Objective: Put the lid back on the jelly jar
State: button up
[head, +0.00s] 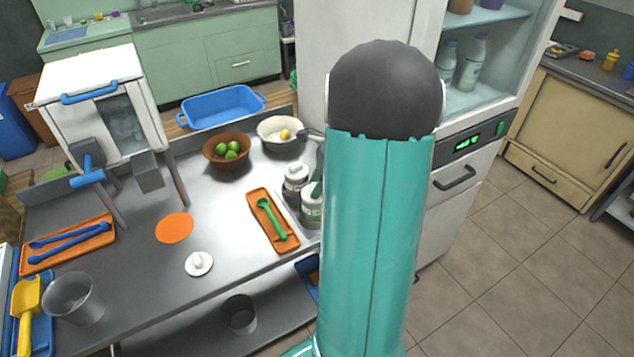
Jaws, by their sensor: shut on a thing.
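A small white round lid with a raised knob (199,263) lies on the metal table, near its front edge. Two jars stand close together at the table's right side, a rear jar (296,179) and a front jar (311,208) with a pale label. Both look dark with pale parts, and a grey-green piece rises beside them. My arm partly covers the front jar. I cannot tell which one is the jelly jar, or whether either is open. My gripper is not visible; my own teal arm link fills the middle of the view.
An orange tray with a green spoon (270,221) lies just left of the jars. A brown bowl of green fruit (227,150) and a white pan (283,134) stand behind. A flat orange disc (174,228) lies near the lid. The press (100,110) stands at left.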

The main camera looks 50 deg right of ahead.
dwell(0.4)
jog(key=o, duration=1.5)
jog(key=shift+r, duration=3.55)
grip_shut()
jog(key=shift+f, duration=0.35)
